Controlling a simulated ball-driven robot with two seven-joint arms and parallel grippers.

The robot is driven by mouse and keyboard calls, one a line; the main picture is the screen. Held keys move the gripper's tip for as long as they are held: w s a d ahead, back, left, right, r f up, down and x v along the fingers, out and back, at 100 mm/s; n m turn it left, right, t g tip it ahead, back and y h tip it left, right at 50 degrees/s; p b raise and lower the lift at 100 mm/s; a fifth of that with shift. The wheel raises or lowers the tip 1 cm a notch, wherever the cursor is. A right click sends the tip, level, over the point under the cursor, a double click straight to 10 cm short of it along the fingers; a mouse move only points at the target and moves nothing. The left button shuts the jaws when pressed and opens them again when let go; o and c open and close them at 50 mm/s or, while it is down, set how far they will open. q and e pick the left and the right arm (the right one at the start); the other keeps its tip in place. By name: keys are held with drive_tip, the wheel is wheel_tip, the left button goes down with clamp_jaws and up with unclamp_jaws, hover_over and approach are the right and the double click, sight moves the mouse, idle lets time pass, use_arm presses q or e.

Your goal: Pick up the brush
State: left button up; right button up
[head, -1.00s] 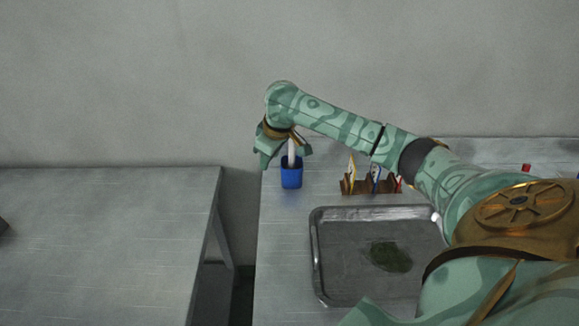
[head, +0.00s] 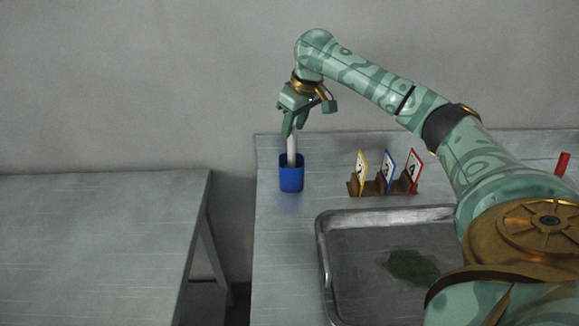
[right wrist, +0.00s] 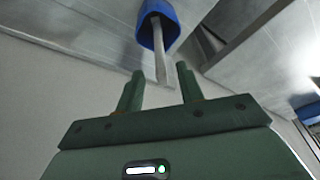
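The brush (head: 291,148) stands upright in the blue cup (head: 291,181), its pale handle sticking up. My right gripper (head: 294,129) is just above the cup at the top of the handle. In the right wrist view, my right gripper (right wrist: 159,72) is open, its two green fingers apart. The end of the brush handle (right wrist: 160,62) shows between the fingertips, with no finger seen touching it. The blue cup (right wrist: 158,25) is beyond it. The lower part of the brush is hidden in the cup. My left gripper is not in view.
A brown holder (head: 382,188) with yellow, blue and red numbered cards stands right of the cup. A metal tray (head: 322,250) with a dark green patch lies in front. A red object (head: 562,164) is at the far right. Another table (head: 95,240) is at left, across a gap.

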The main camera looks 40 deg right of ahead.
sight(288, 144)
drive_tip(key=b+x, duration=0.3)
drive_tip(key=x, duration=0.2)
drive_tip(key=shift+s+a+b, duration=0.1)
drive_tip(key=shift+s+b, duration=0.05)
drive_tip(key=shift+b, duration=0.25)
drive_tip(key=shift+w+f, duration=0.2)
drive_tip(key=shift+f, duration=0.1)
drive_tip(key=shift+r, duration=0.25)
drive_tip(key=shift+s, duration=0.1)
clamp_jaws()
drive_tip(key=shift+r, duration=0.1)
